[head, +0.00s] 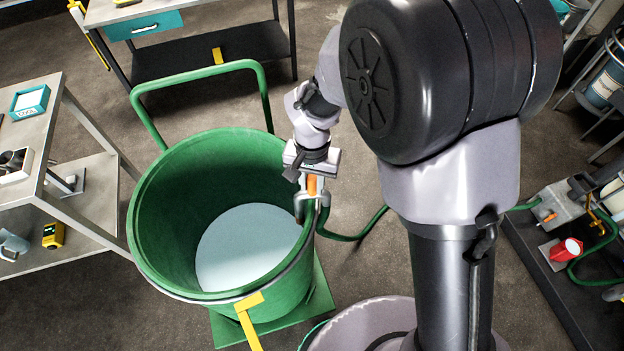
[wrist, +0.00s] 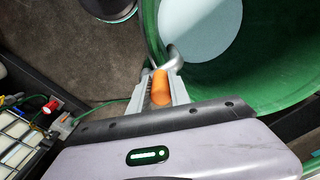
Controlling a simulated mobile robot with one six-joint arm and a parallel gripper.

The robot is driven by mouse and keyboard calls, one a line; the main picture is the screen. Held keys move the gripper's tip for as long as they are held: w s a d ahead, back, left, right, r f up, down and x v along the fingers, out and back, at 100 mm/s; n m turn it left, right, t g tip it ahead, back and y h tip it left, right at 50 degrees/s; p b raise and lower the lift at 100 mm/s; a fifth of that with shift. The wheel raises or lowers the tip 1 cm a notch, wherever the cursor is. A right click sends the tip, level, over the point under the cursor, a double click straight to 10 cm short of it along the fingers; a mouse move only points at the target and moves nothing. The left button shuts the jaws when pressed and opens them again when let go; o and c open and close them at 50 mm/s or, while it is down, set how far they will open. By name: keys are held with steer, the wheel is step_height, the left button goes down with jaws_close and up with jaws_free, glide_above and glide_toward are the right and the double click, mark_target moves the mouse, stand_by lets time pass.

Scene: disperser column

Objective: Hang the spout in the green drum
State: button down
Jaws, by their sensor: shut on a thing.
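The green drum (head: 165,240) stands open in the middle left of the head view, with a pale round surface inside. Its green wall also shows in the wrist view (wrist: 265,85). My gripper (head: 310,178) is at the drum's right rim, shut on the orange grip of the spout (head: 312,186). In the wrist view, the fingers of my gripper (wrist: 160,92) flank the orange grip. The spout's curved grey tube (wrist: 172,60) is at the rim, its bend reaching toward the inside. I cannot tell whether it rests on the rim.
A green hose (head: 360,232) runs from the spout to the right. A tall green handle (head: 200,70) rises behind the drum. A yellow bracket (head: 248,303) sits on its front rim. A grey bench (head: 75,115) stands left; a dark platform (head: 545,275) with equipment lies right.

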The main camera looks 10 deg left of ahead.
steer(key=shift+f+b, duration=0.4)
steer(key=shift+f, duration=0.35)
steer(key=shift+f+b, duration=0.3)
steer(key=shift+f, duration=0.1)
steer(key=c, duration=1.1)
jaws_free()
step_height(320, 180, up, 18)
steer(key=p, duration=0.5)
steer(key=shift+f+p, duration=0.25)
steer(key=shift+p, duration=0.05)
